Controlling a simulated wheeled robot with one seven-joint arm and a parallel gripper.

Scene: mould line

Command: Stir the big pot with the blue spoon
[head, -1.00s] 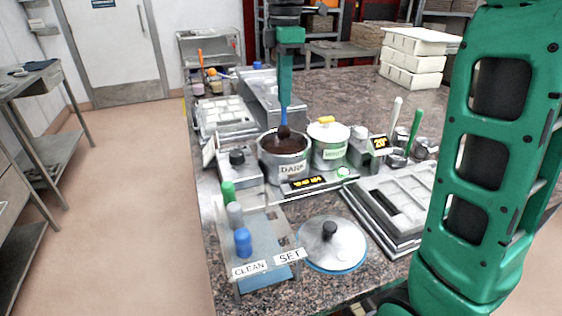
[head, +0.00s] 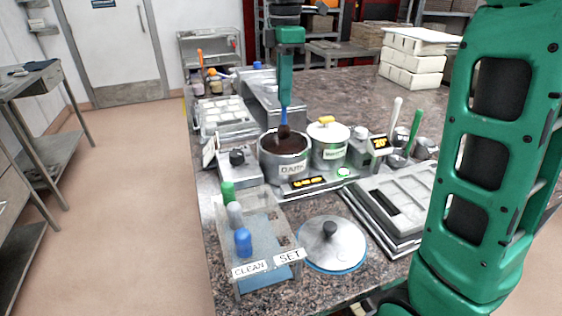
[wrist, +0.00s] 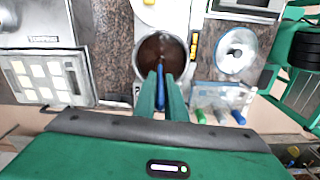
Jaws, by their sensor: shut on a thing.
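The big pot (head: 292,172), labelled DARK, stands open on the metal unit and holds dark brown liquid; it also shows in the wrist view (wrist: 138,62). My gripper (head: 285,98) is above the pot, pointing down. In the wrist view my gripper (wrist: 161,98) is shut on the blue spoon (wrist: 160,86). The blue spoon (head: 284,115) hangs near upright over the pot, with its brown-coated lower end at the liquid. I cannot tell how deep the tip is.
A smaller pot (head: 328,155) with a white lid and yellow knob stands right beside the big pot. A lid (head: 332,245) with a black knob lies in front. A rack (head: 262,215) with green, grey and blue handles is front left. Moulds (head: 390,205) lie right.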

